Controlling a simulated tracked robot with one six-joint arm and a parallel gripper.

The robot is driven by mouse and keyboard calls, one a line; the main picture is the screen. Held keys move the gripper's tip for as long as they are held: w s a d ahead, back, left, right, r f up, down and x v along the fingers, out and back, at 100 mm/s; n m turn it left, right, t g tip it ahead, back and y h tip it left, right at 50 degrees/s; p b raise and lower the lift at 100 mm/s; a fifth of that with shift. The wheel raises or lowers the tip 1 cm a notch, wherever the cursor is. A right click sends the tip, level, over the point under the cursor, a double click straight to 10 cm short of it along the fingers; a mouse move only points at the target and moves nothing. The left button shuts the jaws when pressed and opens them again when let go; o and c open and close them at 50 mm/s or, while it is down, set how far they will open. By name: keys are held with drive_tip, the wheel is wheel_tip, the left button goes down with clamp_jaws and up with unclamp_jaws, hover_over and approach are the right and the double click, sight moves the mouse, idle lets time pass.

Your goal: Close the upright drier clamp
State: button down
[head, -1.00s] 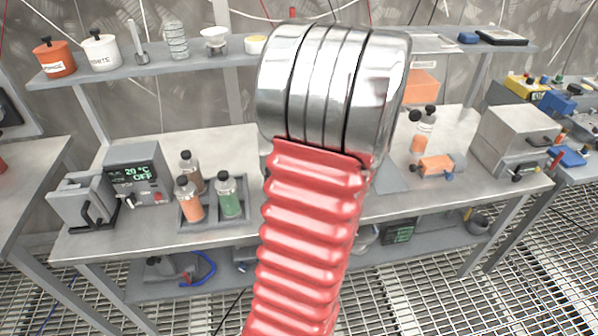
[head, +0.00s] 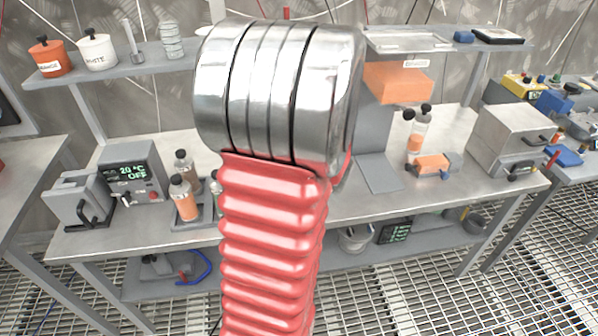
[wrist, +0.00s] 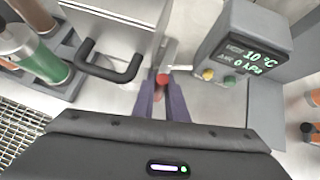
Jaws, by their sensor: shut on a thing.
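I take the box to be the drier. A small red-tipped lever (wrist: 162,79), seemingly the clamp, shows by the box's right edge. My gripper (wrist: 162,86) has its two purple fingers on either side of the red tip and is shut on it. The lever's lower part is hidden, so I cannot tell the clamp's position. In the head view my arm hides the gripper and the clamp.
Bottles with orange and green contents (wrist: 38,58) stand in a rack left of the drier box. A second screen unit (head: 132,175) and handled box (head: 80,203) are on the bench's left. An orange flask (head: 416,138) and grey box (head: 515,137) are on the right.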

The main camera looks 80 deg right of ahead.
drive_tip(key=shift+w+a+f, duration=0.15)
drive_tip(key=shift+w+a, duration=0.05)
drive_tip(key=shift+w, duration=0.05)
drive_tip(key=c, duration=1.8)
unclamp_jaws()
drive_tip(key=shift+d, duration=0.1)
drive_tip(key=shift+o, duration=0.2)
drive_tip(key=v, duration=1.4)
drive_tip(key=shift+d, duration=0.15)
